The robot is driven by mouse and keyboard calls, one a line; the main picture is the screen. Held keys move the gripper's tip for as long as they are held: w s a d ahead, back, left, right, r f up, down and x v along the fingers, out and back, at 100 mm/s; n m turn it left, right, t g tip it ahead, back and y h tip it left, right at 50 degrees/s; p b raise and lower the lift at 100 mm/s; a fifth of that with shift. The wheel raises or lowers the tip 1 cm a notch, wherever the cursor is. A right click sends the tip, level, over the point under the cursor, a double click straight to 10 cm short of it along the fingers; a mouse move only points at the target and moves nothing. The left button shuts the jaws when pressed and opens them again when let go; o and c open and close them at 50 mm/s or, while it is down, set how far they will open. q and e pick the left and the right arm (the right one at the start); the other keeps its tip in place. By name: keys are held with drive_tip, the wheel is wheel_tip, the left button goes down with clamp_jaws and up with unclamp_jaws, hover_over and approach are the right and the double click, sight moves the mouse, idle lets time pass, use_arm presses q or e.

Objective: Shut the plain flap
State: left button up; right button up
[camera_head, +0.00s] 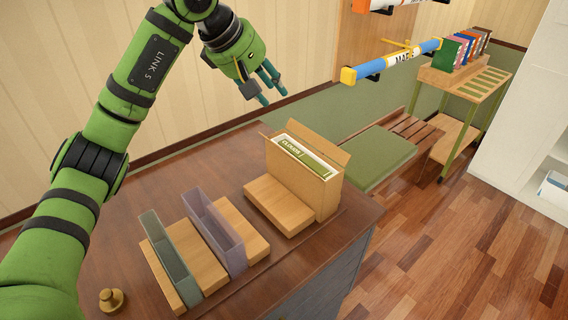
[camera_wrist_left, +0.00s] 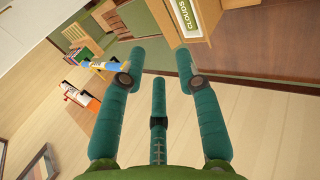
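A cardboard box (camera_head: 323,196) stands upright on the dark wooden desk, its top open. A green and white book labelled CLOUDS (camera_head: 304,157) sits inside it. Small flaps stand raised at its left end (camera_head: 268,131) and right end (camera_head: 345,159); I cannot tell which is the plain one. My left gripper (camera_head: 263,86) is in the air above and behind the box, to its left, empty and apart from it. Its teal fingers are spread in the left wrist view (camera_wrist_left: 160,72), where the CLOUDS label (camera_wrist_left: 188,17) shows at the top. My right gripper is out of view.
Beside the box are wooden blocks (camera_head: 278,205), a grey-green holder (camera_head: 166,255) and a purple holder (camera_head: 214,230). A brass knob (camera_head: 111,299) is near the front left. A bench (camera_head: 376,157) stands beyond the desk.

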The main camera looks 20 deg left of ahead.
use_arm(q)
drive_tip(key=w+d+f+b, duration=0.1)
drive_tip(key=w+f+b, duration=0.1)
drive_tip(key=f, duration=0.6)
drive_tip(key=w+d+f+b, duration=0.1)
drive_tip(key=w+f+b, duration=0.1)
drive_tip(key=f+b, duration=0.3)
wheel_tip(320, 180, down, 4)
drive_tip(key=shift+f, duration=0.15)
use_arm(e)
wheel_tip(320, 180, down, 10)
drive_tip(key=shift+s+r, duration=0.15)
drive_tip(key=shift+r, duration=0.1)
use_arm(q)
drive_tip(key=shift+d, duration=0.1)
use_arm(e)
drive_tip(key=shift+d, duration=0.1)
use_arm(q)
clamp_jaws()
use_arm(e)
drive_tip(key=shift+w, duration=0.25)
